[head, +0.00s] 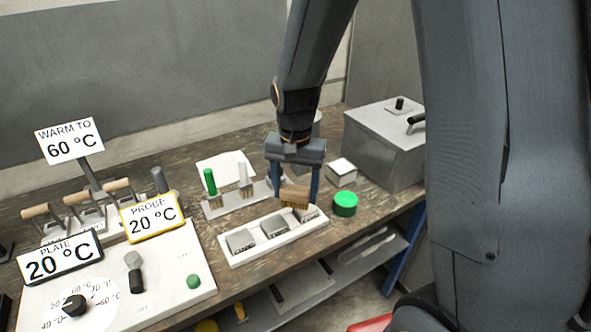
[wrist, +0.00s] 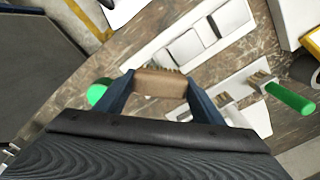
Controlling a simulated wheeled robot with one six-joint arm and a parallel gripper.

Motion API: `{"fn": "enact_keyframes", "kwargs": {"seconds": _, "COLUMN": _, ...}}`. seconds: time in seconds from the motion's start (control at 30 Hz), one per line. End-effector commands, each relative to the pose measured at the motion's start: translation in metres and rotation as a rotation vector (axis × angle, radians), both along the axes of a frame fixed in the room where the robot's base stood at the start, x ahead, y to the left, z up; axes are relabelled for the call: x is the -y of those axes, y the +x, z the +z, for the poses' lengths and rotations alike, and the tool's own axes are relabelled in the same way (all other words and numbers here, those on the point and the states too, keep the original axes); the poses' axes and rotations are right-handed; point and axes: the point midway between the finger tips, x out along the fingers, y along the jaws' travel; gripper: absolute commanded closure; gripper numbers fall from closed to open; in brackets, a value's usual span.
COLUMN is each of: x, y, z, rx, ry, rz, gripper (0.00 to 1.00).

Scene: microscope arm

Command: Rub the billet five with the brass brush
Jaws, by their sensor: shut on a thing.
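My gripper (head: 293,188) is shut on a brown wooden block with short bristles, the brass brush (head: 295,197). The brush also shows between the fingers in the wrist view (wrist: 160,86). A white tray (head: 262,254) holds three grey billets in a row: a left one (head: 240,241), a middle one (head: 274,226) and a right one (head: 311,212). The brush is over the right billet and partly hides it in the head view. I cannot tell whether the bristles touch it. The billets' labels are too small to read.
A rack (head: 226,208) with a green-handled brush (head: 210,181) and a white-handled one stands behind the tray. A green round tub (head: 345,204) and a small white-topped box (head: 342,172) are at its right. A grey lidded box (head: 383,146) stands farther right, a control panel (head: 165,272) left.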

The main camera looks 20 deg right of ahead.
Motion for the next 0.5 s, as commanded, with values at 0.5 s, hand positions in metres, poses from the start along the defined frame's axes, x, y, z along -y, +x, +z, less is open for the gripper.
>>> {"fn": "enact_keyframes", "kwargs": {"seconds": 0.5, "x": 0.000, "y": 0.000, "z": 0.047, "rx": 0.001, "ry": 0.000, "rz": 0.001, "gripper": 0.59}}
